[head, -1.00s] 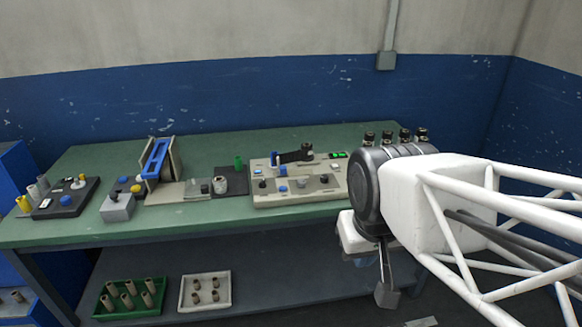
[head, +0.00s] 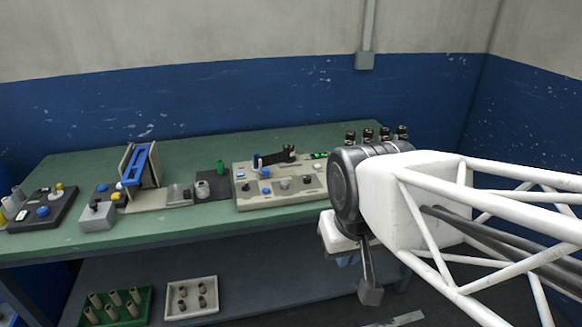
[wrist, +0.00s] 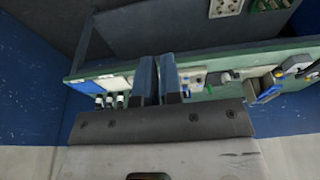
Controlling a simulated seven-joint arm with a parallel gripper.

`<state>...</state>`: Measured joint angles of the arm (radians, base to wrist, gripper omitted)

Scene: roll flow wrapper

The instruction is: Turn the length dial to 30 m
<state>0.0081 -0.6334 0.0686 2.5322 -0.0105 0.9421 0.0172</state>
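The beige control panel (head: 262,201) stands on the right part of the green bench in the head view. Its face carries a blue knob (head: 265,172), a grey knob (head: 284,183), and other small controls. I cannot tell which one is the length dial, and no scale or number is readable. My gripper (wrist: 157,60) hangs in front of the bench, to the right of the panel and apart from it. In the wrist view its two blue-grey fingers stand with a narrow gap between them and nothing held.
The green bench (head: 150,228) also holds a grey box (head: 97,215), a blue-framed stand (head: 140,162) and a dark control box (head: 44,212). A green tray (head: 145,306) and a white tray (head: 213,284) with tubes lie on the lower shelf. Bottles stand behind my arm.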

